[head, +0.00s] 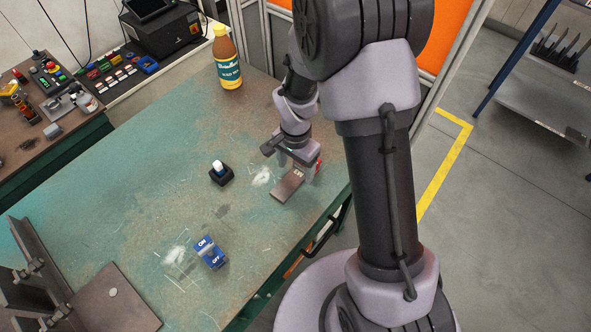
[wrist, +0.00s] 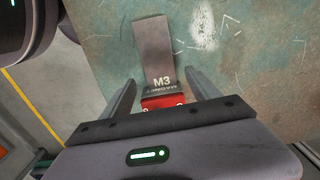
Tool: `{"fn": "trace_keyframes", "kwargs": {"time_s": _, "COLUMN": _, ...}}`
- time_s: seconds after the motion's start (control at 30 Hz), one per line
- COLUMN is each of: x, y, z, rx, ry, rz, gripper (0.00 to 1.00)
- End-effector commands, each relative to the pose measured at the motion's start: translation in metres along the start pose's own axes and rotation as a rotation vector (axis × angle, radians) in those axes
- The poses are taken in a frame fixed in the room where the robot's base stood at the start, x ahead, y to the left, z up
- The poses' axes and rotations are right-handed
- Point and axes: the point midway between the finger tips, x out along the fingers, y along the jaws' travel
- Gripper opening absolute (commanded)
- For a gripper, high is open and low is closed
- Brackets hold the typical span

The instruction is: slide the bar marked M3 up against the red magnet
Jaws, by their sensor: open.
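The bar marked M3 (wrist: 154,45) is a flat grey steel strip lying on the worktable. In the head view the bar (head: 287,187) sticks out to the lower left from below my gripper. The red magnet (wrist: 165,102), with a dark face lettered MAGNET, is at the bar's marked end. The two look touching or nearly so; I cannot tell if a gap is left. In the head view only a bit of the magnet (head: 318,168) shows. My gripper (wrist: 161,80) is open, its fingers on either side of the magnet and the bar's marked end, with space on both sides.
A blue ON/OFF block (head: 210,252) and a black holder with a white-capped item (head: 220,173) stand on the worktable (head: 140,190). A bottle (head: 228,60) is at the back. A steel plate (head: 115,298) and angle bracket are lower left. The table's right edge is close by my gripper.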

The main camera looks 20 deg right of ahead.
Motion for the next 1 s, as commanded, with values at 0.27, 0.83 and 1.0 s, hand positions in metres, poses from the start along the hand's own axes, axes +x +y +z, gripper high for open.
{"fn": "trace_keyframes", "kwargs": {"time_s": 0.27, "x": -0.092, "y": -0.001, "z": 0.000, "rx": 0.000, "ry": 0.002, "rz": -0.003, "gripper": 0.71}}
{"fn": "trace_keyframes", "kwargs": {"time_s": 0.83, "x": -0.179, "y": 0.007, "z": 0.009, "rx": -0.048, "ry": 0.024, "rz": -0.058, "gripper": 0.71}}
{"fn": "trace_keyframes", "kwargs": {"time_s": 1.0, "x": -0.269, "y": 0.054, "z": 0.058, "rx": -0.252, "ry": 0.128, "rz": -0.249, "gripper": 0.71}}
